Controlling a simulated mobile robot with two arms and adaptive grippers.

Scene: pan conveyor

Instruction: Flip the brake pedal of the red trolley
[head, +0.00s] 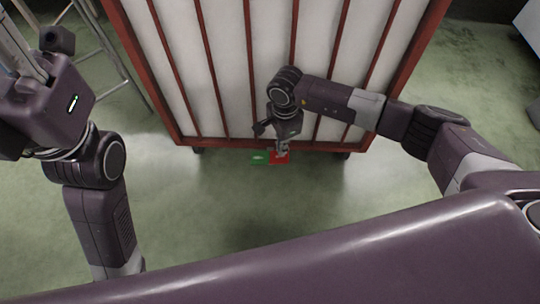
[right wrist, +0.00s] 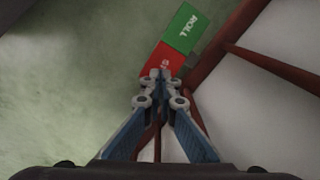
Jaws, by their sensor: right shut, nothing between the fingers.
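The red trolley (head: 172,118) has a red frame with white panels and fills the top middle of the head view. Its brake pedal sticks out low at the front edge, with a green half (head: 258,158) on the left and a red half (head: 273,160) on the right. In the right wrist view the green half (right wrist: 185,28) reads "ROLL"; the lettering on the red half (right wrist: 158,62) is partly hidden by my fingertips. My right gripper (head: 283,153) is shut and empty, its tips over the red half; contact is unclear. My left gripper's fingers cannot be made out at the upper left.
A metal frame like a ladder (head: 118,62) stands left of the trolley. Trolley wheels (head: 344,156) show under its lower edge. The green floor (head: 190,215) in front of the trolley is clear. A pale object (head: 528,40) is at the far right edge.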

